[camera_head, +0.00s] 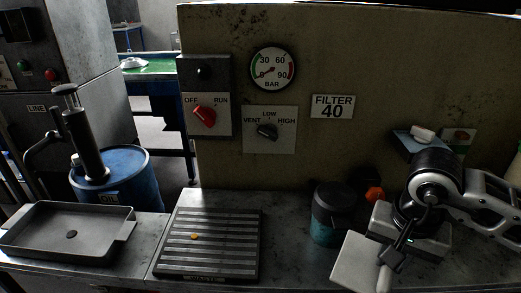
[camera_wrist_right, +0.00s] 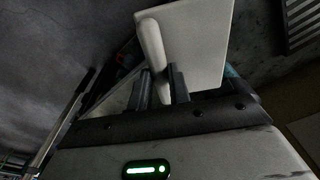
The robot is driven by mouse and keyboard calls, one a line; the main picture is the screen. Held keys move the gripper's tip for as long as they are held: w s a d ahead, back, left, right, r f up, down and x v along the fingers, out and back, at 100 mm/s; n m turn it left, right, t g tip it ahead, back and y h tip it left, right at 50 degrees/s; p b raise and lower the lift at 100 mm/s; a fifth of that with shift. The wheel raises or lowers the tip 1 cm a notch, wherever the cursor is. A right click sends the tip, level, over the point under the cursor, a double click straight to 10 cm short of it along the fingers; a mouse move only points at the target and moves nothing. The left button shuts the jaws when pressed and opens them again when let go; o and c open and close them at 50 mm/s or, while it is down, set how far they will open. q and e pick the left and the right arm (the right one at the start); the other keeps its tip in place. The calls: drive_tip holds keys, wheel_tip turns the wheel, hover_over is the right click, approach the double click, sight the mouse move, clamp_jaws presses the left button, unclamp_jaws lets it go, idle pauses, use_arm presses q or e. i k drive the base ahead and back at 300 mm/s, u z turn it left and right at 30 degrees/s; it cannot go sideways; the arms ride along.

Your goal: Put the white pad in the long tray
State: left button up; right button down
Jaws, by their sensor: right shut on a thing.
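The white pad (camera_head: 358,263) is a flat pale square at the right front of the bench. It also shows in the right wrist view (camera_wrist_right: 205,45), with a pale rounded bar (camera_wrist_right: 151,42) along it. My right gripper (camera_head: 392,257) is shut on the pad, its fingers (camera_wrist_right: 163,86) at the bar's lower end. The head view does not clearly show whether the pad touches the bench. A grey tray (camera_head: 100,233) with low walls and end handles, which looks like the long tray, stands at the far left with a small dark disc inside. My left gripper is not in view.
A slatted plate marked WASTE (camera_head: 210,252), with a small yellow piece on it, lies between tray and pad. A dark teal jar (camera_head: 328,228) stands behind the pad. A blue oil drum with a pump (camera_head: 122,172) is behind the tray. A panel wall closes the back.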

sight(80, 236)
drive_tip(key=k, duration=0.55)
drive_tip(key=u, duration=1.25)
drive_tip(key=i, duration=1.05)
drive_tip(key=u, duration=0.55)
drive_tip(key=i, duration=0.35)
drive_tip(key=u, duration=0.05)
